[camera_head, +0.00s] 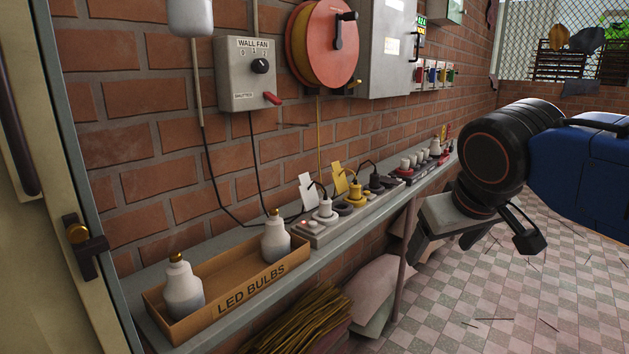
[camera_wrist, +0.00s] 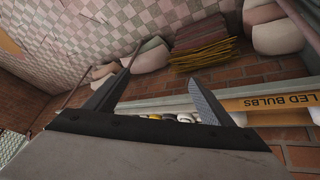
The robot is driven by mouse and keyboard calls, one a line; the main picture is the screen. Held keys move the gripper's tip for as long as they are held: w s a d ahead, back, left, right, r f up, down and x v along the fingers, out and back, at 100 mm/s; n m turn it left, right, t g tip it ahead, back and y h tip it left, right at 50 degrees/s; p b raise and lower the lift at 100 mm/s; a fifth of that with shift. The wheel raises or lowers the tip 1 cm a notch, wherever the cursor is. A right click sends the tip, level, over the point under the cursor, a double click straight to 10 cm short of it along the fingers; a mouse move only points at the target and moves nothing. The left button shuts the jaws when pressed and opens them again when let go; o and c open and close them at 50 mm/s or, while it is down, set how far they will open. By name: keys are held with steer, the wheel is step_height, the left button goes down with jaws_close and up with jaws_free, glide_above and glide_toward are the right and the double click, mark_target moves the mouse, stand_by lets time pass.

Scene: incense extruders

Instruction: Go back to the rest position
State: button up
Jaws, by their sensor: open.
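My gripper (camera_head: 443,245) is at the right of the head view, beside the wall shelf (camera_head: 226,240) and in front of the tiled floor, with its fingers pointing down. In the wrist view my gripper (camera_wrist: 166,68) has its two fingers spread wide apart with nothing between them. It is open and empty and touches nothing that I can see.
On the shelf are a LED BULBS box (camera_head: 250,284) with two bulbs and a power strip (camera_head: 350,217) with several plugs. A wall fan switch (camera_head: 246,72) and orange reel (camera_head: 326,42) hang above. Yellow sticks (camera_head: 304,318) and pale sacks (camera_head: 372,290) lie below. The tiled floor (camera_head: 530,300) is mostly clear.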

steer(key=s+d+f+m, duration=0.1)
steer(key=s+d+f, duration=0.2)
steer(key=f, duration=0.6)
steer(key=s+d+f+m+g, duration=0.1)
steer(key=s+d+f, duration=0.2)
steer(key=s+f, duration=0.4)
steer(key=shift+s+d+f+g+y, duration=0.25)
steer(key=shift+f+g+y, duration=0.05)
steer(key=shift+f, duration=0.65)
